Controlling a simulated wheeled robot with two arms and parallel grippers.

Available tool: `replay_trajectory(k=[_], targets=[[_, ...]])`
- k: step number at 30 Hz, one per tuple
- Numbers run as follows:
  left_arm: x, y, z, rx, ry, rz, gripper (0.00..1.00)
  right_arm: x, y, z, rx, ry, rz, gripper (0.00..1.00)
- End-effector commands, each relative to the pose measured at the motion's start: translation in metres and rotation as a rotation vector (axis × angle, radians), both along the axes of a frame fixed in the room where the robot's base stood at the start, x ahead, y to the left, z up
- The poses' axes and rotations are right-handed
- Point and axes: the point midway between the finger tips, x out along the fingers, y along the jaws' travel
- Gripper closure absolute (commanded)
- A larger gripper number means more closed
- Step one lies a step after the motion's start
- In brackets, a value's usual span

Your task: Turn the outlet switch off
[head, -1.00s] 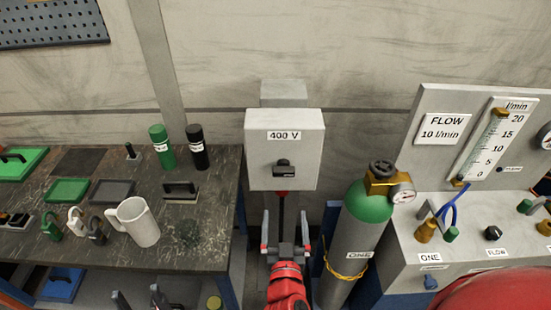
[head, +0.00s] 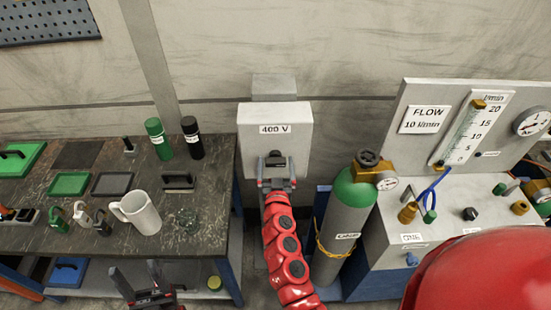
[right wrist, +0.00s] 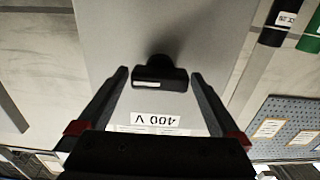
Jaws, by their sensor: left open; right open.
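The outlet switch is a black bar handle (head: 275,159) on the front of a light grey box (head: 252,152) labelled 400 V on the wall. My right gripper (head: 276,182) is in front of the box, open. In the right wrist view the black handle (right wrist: 160,84) lies between its two spread fingers, with a gap on each side. There the handle's bar runs parallel to the upside-down 400 V label (right wrist: 157,120). My left gripper (head: 143,281) is open and empty at the lower left, in front of the workbench.
A green gas cylinder (head: 349,207) with a gauge stands right of the box. A flow panel (head: 405,150) is further right. The workbench (head: 90,239) at left holds a white mug (head: 138,213), two bottles, trays and padlocks.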

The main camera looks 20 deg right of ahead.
Motion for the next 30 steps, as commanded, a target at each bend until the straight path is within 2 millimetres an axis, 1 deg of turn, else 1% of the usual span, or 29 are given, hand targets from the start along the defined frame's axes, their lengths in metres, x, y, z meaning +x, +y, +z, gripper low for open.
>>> replay_trajectory(k=[4,12,13,25,30], targets=[[-0.0001,0.0000,0.0020,0.000,0.000,0.000,0.37,0.0088,-0.0024,-0.0009,-0.002,0.003,0.001,0.00],[0.0000,0.0000,0.0019,0.000,0.000,0.000,0.37,0.0102,-0.0027,-0.0012,-0.001,0.002,0.002,0.00],[-0.0001,0.0000,0.0019,0.000,0.000,0.000,0.37,0.0102,-0.0027,-0.0011,-0.001,0.002,0.002,0.02],[0.0000,0.0000,0.0019,0.000,0.000,0.000,0.37,0.0101,-0.0026,-0.0007,-0.002,0.002,0.002,0.74],[-0.0001,0.0000,0.0013,0.000,0.000,0.000,0.37,0.0100,-0.0025,-0.0010,-0.008,0.003,0.002,0.74]])
